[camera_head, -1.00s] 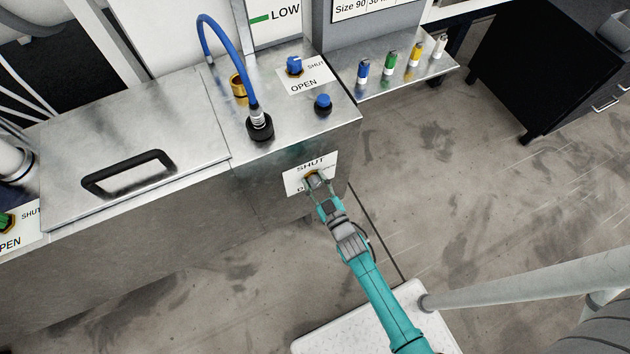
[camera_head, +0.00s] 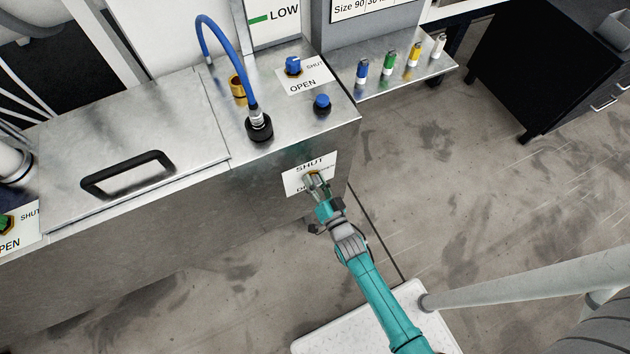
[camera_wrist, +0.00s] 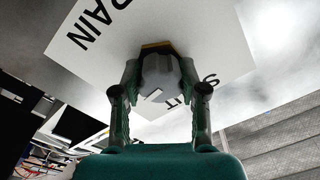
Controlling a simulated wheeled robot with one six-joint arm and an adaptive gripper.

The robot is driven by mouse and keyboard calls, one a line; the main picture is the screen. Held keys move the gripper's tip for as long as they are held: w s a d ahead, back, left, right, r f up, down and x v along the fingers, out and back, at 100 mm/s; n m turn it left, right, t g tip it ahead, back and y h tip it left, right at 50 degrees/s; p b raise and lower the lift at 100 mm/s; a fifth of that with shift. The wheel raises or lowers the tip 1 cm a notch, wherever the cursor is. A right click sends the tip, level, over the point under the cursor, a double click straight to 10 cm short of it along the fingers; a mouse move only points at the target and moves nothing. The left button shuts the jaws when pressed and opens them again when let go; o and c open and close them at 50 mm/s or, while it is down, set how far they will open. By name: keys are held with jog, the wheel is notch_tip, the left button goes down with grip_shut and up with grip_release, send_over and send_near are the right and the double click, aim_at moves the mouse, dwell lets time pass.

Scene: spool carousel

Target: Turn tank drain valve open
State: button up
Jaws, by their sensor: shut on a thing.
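The drain valve is a grey knob on a brass base, and it shows in the wrist view (camera_wrist: 160,76). It sits on a white label (camera_head: 296,178) marked SHUT at the top, on the front face of the metal tank (camera_head: 255,190). The lower part of the label is partly covered by my gripper. My gripper (camera_head: 317,182) is at the valve, its fingers closed on both sides of the knob. In the wrist view, part of the word DRAIN shows at the left, and the label looks rotated. The knob's pointer direction is hard to tell.
On the tank top are a blue valve knob (camera_head: 293,65) with a SHUT/OPEN label, a blue button (camera_head: 322,103), a blue hose (camera_head: 222,50) and a lid with a black handle (camera_head: 127,174). Several small coloured bottles (camera_head: 389,60) stand on a side shelf.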

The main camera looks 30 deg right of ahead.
jog(key=shift+m, duration=0.9)
jog(key=o, duration=1.1)
jog(key=shift+o, duration=0.2)
jog(key=shift+s, duration=0.1)
jog(key=s, duration=1.1)
jog(key=shift+s+f, duration=0.3)
jog(key=shift+s, duration=0.1)
